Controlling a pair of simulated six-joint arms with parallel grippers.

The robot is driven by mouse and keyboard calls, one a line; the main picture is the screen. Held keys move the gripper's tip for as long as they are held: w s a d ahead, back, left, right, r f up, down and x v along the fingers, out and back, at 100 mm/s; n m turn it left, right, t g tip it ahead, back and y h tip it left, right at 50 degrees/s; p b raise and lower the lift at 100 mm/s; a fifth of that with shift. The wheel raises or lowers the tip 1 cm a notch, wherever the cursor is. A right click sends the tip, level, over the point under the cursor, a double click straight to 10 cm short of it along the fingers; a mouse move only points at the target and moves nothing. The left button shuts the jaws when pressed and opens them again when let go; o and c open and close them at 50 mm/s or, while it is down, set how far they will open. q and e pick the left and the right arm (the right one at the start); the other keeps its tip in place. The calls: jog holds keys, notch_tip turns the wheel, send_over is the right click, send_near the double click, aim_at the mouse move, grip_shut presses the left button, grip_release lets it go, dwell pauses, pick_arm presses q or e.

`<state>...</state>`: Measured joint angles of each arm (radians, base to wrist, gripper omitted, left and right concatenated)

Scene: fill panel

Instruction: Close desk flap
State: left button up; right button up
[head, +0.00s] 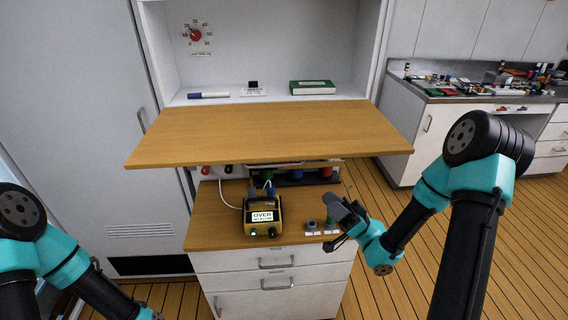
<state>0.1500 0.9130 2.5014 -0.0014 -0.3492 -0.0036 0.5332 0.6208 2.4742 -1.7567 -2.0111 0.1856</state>
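The desk flap (265,133) is a wooden board that stands out level from the front of the white cabinet, below its open recess. My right gripper (335,205) is below the flap's right part, close to the right end of the lower wooden counter, and does not appear to touch the flap. Its fingers are small and dark here, so I cannot tell whether they are open or shut. My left arm (70,268) shows at the lower left, and its gripper is outside the picture.
A yellow and black meter (262,218) with cables stands on the lower counter (212,225). Small knobs (312,227) sit near my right gripper. A cluttered workbench (440,97) stands at right.

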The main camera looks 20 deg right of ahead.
aim_at(285, 163)
jog(key=x, duration=1.7)
jog(key=shift+r, duration=0.15)
jog(key=shift+c, duration=0.4)
grip_shut()
